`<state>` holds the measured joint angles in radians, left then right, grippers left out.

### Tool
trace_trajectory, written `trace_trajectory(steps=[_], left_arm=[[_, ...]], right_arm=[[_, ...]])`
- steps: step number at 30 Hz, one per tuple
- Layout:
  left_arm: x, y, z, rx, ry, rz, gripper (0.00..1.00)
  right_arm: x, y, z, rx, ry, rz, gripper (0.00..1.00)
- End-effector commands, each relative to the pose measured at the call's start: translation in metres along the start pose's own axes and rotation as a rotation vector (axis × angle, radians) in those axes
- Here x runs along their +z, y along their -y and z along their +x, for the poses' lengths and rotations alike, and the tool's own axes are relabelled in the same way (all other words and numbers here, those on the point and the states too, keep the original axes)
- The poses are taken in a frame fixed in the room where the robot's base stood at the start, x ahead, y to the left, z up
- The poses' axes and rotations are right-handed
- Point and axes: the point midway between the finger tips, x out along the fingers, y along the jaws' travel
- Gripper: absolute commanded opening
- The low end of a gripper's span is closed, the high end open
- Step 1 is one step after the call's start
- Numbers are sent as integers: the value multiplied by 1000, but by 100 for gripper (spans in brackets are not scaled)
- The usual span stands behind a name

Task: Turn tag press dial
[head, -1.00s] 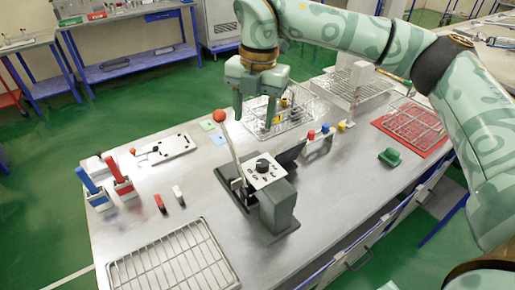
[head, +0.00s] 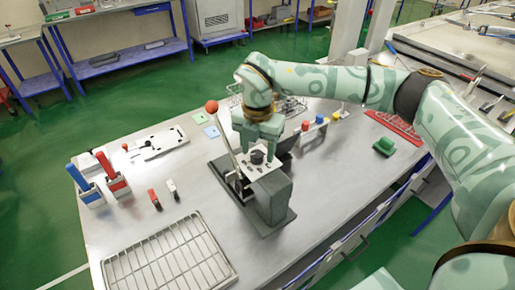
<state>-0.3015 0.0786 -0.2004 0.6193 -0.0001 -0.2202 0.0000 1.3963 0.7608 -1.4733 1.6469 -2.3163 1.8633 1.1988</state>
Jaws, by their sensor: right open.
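The tag press (head: 272,200) is a dark grey machine on a base plate, with a tall lever (head: 224,135) ending in a red ball. A black dial (head: 257,157) sits on the pale marked plate on its top. My right gripper (head: 257,150) points down at the dial from above, with its jaws open and its fingers around or just beside the knob; I cannot tell whether they touch it. The fingers hide part of the dial and its markings. My left gripper is not in view.
A wire rack (head: 170,262) lies at the front left. Blue and red stamps (head: 112,172) stand at the left, near a white plate with clamps (head: 155,147). Bare table lies right of the press.

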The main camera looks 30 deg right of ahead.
Motion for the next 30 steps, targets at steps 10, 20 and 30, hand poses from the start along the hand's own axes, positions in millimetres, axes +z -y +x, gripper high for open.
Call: trace_trajectory(steps=[10,20,30], left_arm=[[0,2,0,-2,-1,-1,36],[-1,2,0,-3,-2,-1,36],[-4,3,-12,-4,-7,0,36]], right_arm=[[0,0,2,1,0,-1,40],[0,0,2,1,0,-6,7],[0,-1,-1,1,0,-132,7]])
